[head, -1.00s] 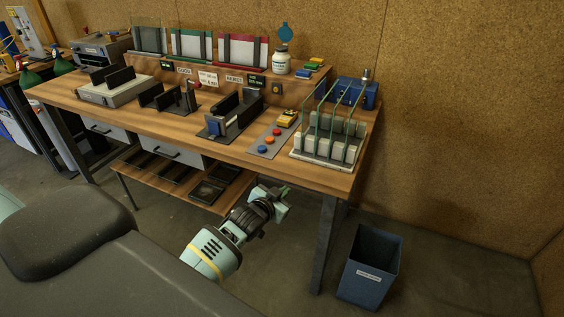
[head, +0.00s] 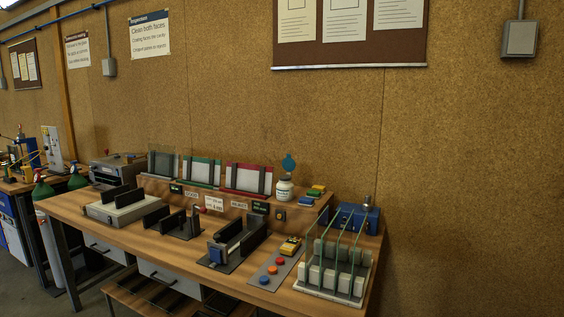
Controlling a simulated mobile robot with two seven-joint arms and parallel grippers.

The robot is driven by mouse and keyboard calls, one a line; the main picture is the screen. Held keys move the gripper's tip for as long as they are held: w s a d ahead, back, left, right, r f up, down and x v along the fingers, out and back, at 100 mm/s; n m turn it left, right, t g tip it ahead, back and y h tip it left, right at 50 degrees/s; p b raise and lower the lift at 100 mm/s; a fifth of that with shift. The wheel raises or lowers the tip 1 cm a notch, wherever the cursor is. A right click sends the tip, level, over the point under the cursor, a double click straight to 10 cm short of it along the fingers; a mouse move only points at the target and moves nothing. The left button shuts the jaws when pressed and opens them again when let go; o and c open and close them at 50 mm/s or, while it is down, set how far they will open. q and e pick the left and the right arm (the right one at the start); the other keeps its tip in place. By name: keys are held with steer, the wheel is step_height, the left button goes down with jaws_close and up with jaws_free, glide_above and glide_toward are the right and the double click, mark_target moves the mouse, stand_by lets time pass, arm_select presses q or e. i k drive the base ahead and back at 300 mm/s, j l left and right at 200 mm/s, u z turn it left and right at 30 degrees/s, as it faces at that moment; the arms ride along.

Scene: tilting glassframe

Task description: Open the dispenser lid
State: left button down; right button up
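A white labelled jar (head: 284,190), which looks like the dispenser, stands on the raised back shelf of the bench. A round blue-teal disc (head: 288,163), apparently its lid, stands upright above the jar's mouth. The hinge between them is too small to make out. Neither of my grippers is in view.
The wooden bench (head: 131,245) holds a rack with glass panes (head: 331,279), a blue box (head: 357,217), a button panel (head: 268,272) and dark fixtures (head: 234,243). Coloured blocks (head: 315,191) lie right of the jar.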

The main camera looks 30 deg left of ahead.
mark_target(288, 164)
steer(key=j+z, duration=0.2)
steer(key=j, duration=0.25)
steer(key=k+j+z, duration=0.1)
steer(key=j+z, duration=0.15)
steer(key=j, duration=0.2)
steer(key=k+j+z, duration=0.2)
steer(key=j, duration=0.25)
steer(key=j+z, duration=0.25)
steer(key=j, duration=0.2)
steer(key=k+j+z, duration=0.2)
steer(key=j, duration=0.15)
